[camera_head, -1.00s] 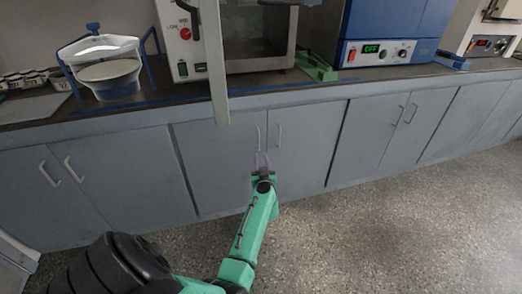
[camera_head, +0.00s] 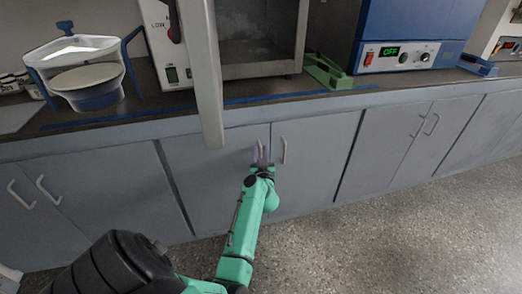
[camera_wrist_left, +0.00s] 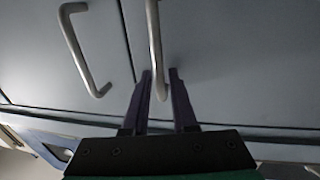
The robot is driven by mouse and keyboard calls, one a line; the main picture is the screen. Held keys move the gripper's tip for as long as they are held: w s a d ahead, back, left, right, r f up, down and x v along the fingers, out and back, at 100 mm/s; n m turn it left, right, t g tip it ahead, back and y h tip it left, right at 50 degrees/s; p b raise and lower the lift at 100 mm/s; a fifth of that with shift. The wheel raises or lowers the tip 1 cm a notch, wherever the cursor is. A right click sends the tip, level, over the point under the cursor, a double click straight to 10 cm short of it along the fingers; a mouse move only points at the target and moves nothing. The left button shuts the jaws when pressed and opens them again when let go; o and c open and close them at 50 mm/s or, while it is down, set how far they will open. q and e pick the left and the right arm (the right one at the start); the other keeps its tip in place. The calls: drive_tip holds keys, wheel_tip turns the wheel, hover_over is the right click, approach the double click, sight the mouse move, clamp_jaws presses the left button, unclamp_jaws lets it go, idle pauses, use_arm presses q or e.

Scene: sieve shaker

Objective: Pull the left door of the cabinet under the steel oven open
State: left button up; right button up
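The grey cabinet under the steel oven (camera_head: 262,70) has two doors. The left door (camera_head: 200,172) and the right door (camera_head: 312,165) both look shut. The left door's handle (camera_head: 260,149) is a thin upright bar near the middle seam, and the right door's handle (camera_head: 284,150) is beside it. My left gripper (camera_head: 262,157) is at the left handle. In the left wrist view, the open fingers (camera_wrist_left: 160,85) stand on either side of one end of this handle (camera_wrist_left: 154,45), with a small gap visible. The right door's handle (camera_wrist_left: 80,50) is outside the fingers. My right gripper is out of view.
A pale upright panel (camera_head: 203,80) hangs in front of the oven and reaches below the counter edge. The speckled floor (camera_head: 400,240) at the right is clear.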

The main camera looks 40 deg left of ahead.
use_arm(q)
drive_tip(key=shift+s, duration=0.1)
clamp_jaws()
idle(1.2)
